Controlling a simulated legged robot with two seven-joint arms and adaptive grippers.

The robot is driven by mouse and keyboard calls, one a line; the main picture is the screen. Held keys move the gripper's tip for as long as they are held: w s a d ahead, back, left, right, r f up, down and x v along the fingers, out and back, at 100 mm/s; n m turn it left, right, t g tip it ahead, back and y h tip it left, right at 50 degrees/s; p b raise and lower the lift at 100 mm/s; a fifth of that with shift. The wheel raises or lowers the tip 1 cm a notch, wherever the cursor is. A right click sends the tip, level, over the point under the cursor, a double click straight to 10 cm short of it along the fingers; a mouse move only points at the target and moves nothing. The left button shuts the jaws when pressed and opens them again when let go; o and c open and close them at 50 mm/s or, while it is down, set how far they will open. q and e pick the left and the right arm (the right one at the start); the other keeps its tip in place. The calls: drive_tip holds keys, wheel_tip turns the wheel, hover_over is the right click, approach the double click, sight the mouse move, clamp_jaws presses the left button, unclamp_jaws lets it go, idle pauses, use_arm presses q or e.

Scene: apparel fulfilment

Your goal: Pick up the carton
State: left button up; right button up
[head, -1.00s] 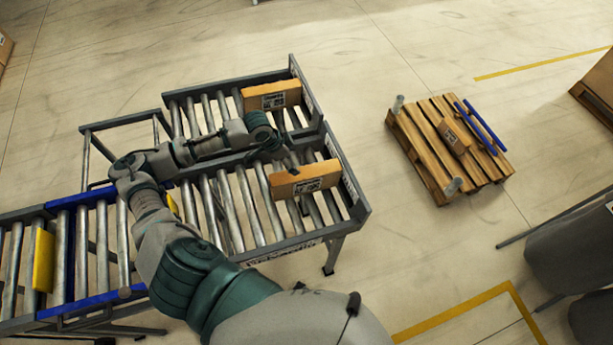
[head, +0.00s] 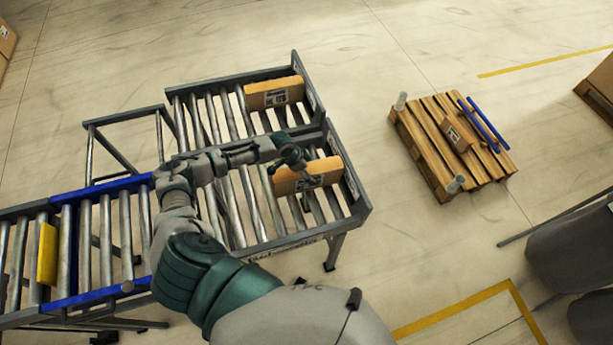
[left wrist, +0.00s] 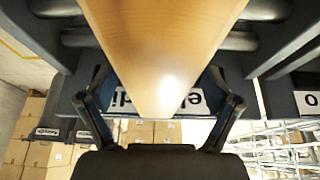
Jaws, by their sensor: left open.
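An orange-brown carton (head: 322,173) with a white label stands on the near roller lane, close to its end plate. My left gripper (head: 297,160) is at the upper edge of this carton in the head view. In the left wrist view the carton (left wrist: 165,45) runs between the two fingers of my left gripper (left wrist: 157,92). The fingers are spread, one on each side of it, with a gap visible on both sides. My right gripper does not show.
A second carton (head: 273,94) stands on the far roller lane. A yellow piece (head: 47,254) sits on the rollers at left. A wooden pallet (head: 432,160) with a small box (head: 457,135) is on the floor at right. Metal side rails (head: 345,222) border the lanes.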

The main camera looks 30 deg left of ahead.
use_arm(q)
drive_tip(key=shift+s+d+r, duration=0.1)
clamp_jaws()
drive_tip(key=shift+r, duration=0.15)
